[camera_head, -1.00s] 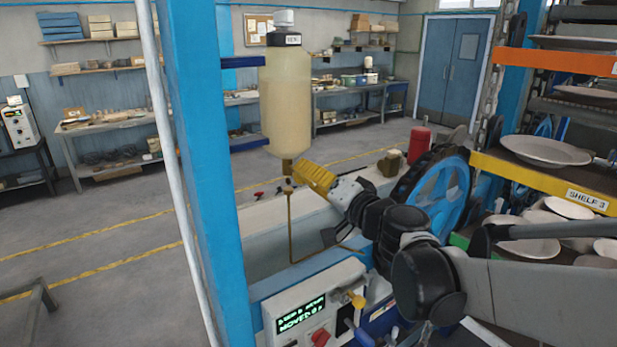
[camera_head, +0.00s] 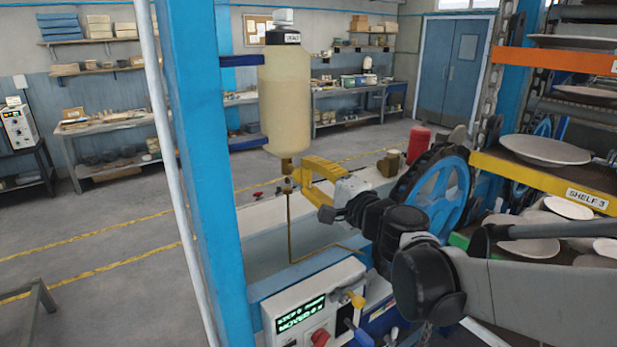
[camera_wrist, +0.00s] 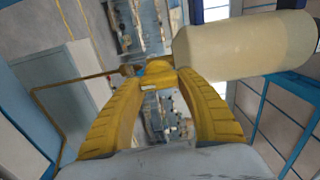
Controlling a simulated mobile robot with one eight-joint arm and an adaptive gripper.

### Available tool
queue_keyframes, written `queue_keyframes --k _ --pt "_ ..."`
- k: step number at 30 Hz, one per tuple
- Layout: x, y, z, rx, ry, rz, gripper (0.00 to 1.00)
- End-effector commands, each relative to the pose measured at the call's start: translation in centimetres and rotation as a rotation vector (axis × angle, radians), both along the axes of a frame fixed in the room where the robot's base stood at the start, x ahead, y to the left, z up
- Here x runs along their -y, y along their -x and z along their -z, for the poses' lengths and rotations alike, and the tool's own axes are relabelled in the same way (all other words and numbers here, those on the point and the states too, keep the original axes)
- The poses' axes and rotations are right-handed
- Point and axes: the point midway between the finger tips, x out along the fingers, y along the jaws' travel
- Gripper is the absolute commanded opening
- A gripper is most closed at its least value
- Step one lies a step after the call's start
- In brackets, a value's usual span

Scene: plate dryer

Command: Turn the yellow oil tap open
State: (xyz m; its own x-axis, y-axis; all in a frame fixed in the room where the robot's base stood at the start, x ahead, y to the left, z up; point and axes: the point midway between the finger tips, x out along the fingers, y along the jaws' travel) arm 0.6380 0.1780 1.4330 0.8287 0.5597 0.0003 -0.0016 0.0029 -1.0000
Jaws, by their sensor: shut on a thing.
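The oil bottle (camera_head: 288,100), a large cream-yellow container with a black collar, hangs upright on the blue post. A brass-coloured outlet (camera_head: 287,166) is under it, and a thin brown pipe (camera_head: 290,230) runs down from there. My yellow-fingered gripper (camera_head: 298,174) is at the outlet, just below the bottle. In the wrist view my gripper (camera_wrist: 158,77) has its fingertips closed around the small yellow tap (camera_wrist: 156,70), beside the bottle's neck. The fingers hide part of the tap. In the head view the tap blends with the fingers.
The blue post (camera_head: 205,150) stands left of the bottle. A control box (camera_head: 313,310) with a green display and red knob is below. A blue wheel (camera_head: 440,195) and the plate rack (camera_head: 535,178) stand to the right, near my arm.

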Motion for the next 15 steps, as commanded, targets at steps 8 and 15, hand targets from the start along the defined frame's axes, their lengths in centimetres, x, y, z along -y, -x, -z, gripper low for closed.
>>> queue_keyframes --k 8,15 --pt "-0.03 -0.06 -0.08 -0.008 -0.013 0.0 0.13" --pt "-0.03 -0.06 -0.09 -0.007 -0.012 0.0 0.52"
